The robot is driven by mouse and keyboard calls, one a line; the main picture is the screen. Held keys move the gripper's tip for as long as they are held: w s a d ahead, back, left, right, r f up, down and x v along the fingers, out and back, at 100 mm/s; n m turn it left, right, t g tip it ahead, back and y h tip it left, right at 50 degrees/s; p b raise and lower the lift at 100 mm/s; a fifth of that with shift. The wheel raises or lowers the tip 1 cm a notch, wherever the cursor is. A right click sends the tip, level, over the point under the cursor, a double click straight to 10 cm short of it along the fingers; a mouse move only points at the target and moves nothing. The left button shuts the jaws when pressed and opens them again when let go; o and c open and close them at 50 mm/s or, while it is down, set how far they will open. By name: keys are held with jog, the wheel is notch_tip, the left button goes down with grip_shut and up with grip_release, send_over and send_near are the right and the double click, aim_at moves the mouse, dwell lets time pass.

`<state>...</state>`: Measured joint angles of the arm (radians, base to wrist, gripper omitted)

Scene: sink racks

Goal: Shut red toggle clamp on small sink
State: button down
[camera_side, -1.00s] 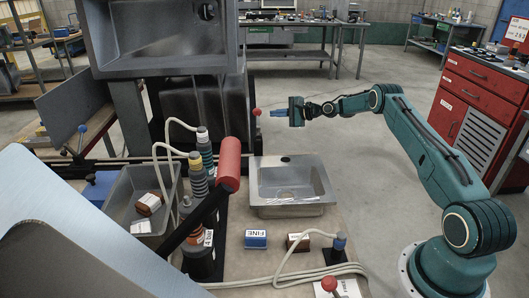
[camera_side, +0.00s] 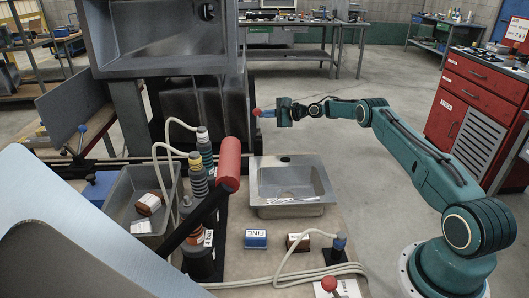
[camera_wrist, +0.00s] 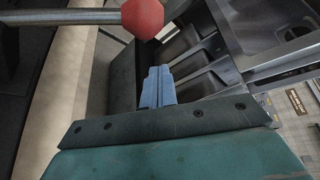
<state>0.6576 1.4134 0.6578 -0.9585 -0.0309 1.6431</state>
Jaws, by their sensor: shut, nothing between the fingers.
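The small sink (camera_side: 290,185) is a grey steel basin on the bench in the middle of the side view. A red ball knob (camera_side: 257,112) shows beyond it, beside the stacked sinks. In the wrist view, a red knob (camera_wrist: 142,18) sits on the end of a grey rod at the top, ahead of my fingertips and slightly left. My gripper (camera_side: 265,113) has blue fingers, shut and empty, close to the knob; I cannot tell if they touch. The fingers also show in the wrist view (camera_wrist: 159,76). The clamp's base is hidden.
A thick red handle (camera_side: 229,165) on a black lever stands left of the small sink. Another red knob (camera_side: 329,284) is at the front edge. Large sinks (camera_side: 160,40) rise at the back left. A blue block (camera_side: 256,239) and hoses lie in front of the small sink.

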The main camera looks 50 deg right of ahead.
aim_at(258, 127)
jog(key=shift+s+a+r, duration=0.45)
jog(key=shift+a, duration=0.2)
jog(key=shift+s+a+r, duration=0.4)
jog(key=shift+a+r, duration=0.05)
jog(key=shift+a, duration=0.15)
jog(key=shift+s+a+r+n+t, duration=0.2)
jog(key=shift+a+r+n+t, duration=0.1)
jog(key=shift+r+n, duration=0.15)
dwell(0.4)
jog(key=s+a+r+n+t, duration=0.2)
jog(key=s+a+r+n, duration=0.1)
jog(key=s+a+r, duration=0.2)
jog(key=shift+s+a+n, duration=0.35)
jog(key=shift+s+a, duration=1.05)
jog(key=shift+s, duration=0.05)
dwell(0.4)
